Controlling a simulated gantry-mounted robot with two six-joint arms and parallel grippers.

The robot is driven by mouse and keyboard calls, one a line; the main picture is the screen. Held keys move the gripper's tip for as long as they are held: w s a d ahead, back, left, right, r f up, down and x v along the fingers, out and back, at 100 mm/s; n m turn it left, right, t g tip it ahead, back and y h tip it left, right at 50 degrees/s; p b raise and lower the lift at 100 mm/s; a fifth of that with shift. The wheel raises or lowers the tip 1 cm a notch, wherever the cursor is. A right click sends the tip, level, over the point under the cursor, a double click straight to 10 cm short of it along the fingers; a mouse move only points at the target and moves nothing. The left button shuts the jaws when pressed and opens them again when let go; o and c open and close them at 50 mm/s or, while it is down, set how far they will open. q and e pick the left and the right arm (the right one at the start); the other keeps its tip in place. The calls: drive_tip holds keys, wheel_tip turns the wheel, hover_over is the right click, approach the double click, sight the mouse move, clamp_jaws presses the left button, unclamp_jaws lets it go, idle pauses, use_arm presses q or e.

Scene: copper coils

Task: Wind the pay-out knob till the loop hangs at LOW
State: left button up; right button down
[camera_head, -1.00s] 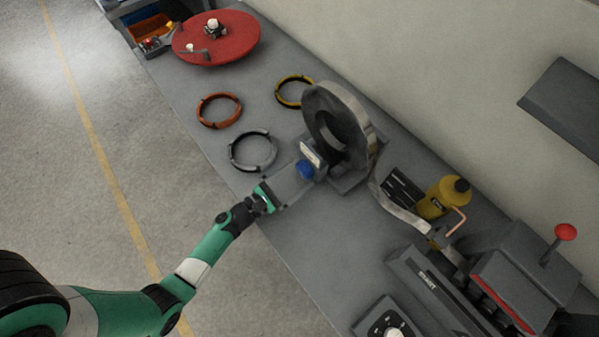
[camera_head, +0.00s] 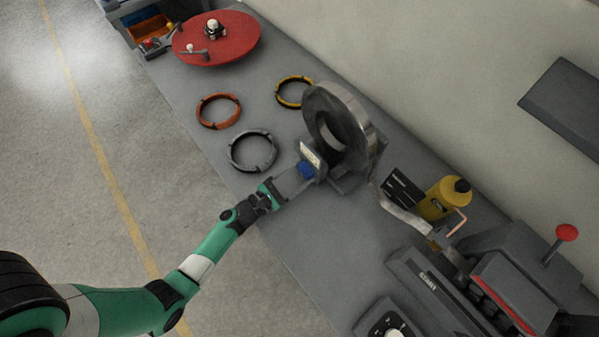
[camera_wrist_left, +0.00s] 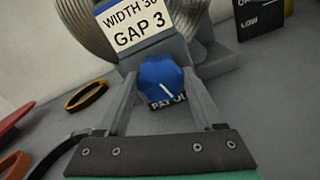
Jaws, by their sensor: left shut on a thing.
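The blue pay-out knob (camera_head: 306,169) sits on the front of the coil stand, below a white label (camera_wrist_left: 133,25). My left gripper (camera_wrist_left: 162,84) is shut on the knob, one finger on each side. The metal coil (camera_head: 340,125) stands upright behind it. The metal strip loop (camera_head: 402,216) hangs between coil and machine, in front of a black level board (camera_head: 402,187). LOW is readable on the board (camera_wrist_left: 262,20) in the left wrist view. The right gripper is not in view.
Orange (camera_head: 219,111), grey (camera_head: 252,151) and yellow (camera_head: 294,92) rings lie left of the coil. A red disc (camera_head: 216,38) is at the far end.

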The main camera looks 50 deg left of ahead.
use_arm(q)
drive_tip(key=shift+f+m+b, duration=0.2)
drive_tip(key=shift+m+b, duration=0.85)
drive_tip(key=shift+m, duration=0.15)
drive_tip(key=m+b, duration=0.1)
drive_tip(key=m, duration=0.1)
drive_tip(key=shift+m+b, duration=0.3)
drive_tip(key=shift+b, duration=0.05)
drive_tip(key=m+b, duration=0.1)
drive_tip(key=m, duration=0.2)
drive_tip(key=shift+b, duration=0.4)
drive_tip(key=shift+d+r+m+b, duration=0.1)
drive_tip(key=shift+m+b, duration=0.45)
drive_tip(key=shift+m, duration=0.75)
drive_tip(key=o, duration=1.4)
